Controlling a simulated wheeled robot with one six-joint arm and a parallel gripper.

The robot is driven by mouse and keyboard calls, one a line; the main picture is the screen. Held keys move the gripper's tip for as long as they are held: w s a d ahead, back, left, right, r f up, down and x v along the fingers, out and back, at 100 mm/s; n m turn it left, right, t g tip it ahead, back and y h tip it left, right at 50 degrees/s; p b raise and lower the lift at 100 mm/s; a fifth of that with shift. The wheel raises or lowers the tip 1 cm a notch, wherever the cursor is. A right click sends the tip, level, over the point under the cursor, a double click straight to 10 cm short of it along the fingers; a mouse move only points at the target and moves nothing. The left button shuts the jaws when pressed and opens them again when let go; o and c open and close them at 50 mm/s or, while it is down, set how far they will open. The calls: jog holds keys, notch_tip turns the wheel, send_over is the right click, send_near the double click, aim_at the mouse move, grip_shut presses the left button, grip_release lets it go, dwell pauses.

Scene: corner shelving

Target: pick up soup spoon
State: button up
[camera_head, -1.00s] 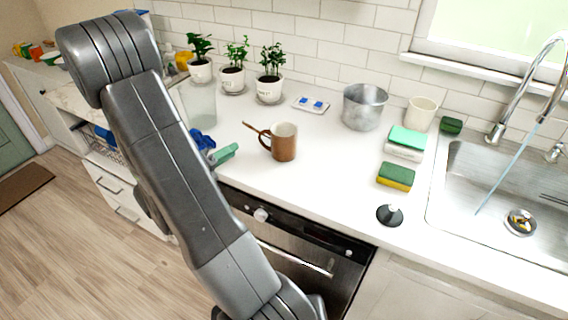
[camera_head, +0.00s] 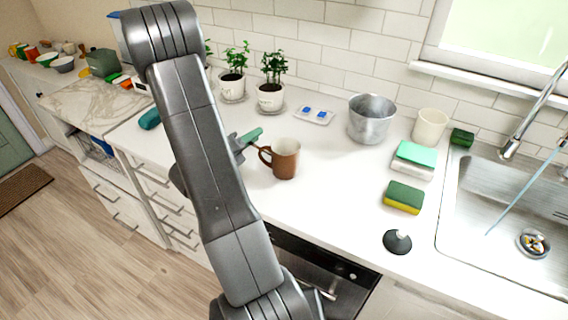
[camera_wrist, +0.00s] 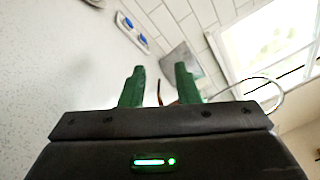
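The mug stands upright on the white counter. My gripper (camera_head: 248,139) has green fingers and is just left of the mug, partly hidden by my arm. In the wrist view, the two fingers of my gripper (camera_wrist: 159,72) are spread apart. I see no contact between them and the stick.
Potted plants (camera_head: 270,92) and a small tray (camera_head: 314,116) stand along the back wall. A metal pot (camera_head: 370,120), cream cup (camera_head: 430,127), sponges (camera_head: 404,197) and black stopper (camera_head: 397,242) are right of the mug. The sink (camera_head: 500,220) is far right. Counter in front of the mug is clear.

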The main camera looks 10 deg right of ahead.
jog(key=shift+w+d, duration=0.1)
jog(key=shift+d, duration=0.05)
grip_shut()
jog(key=shift+r, duration=0.1)
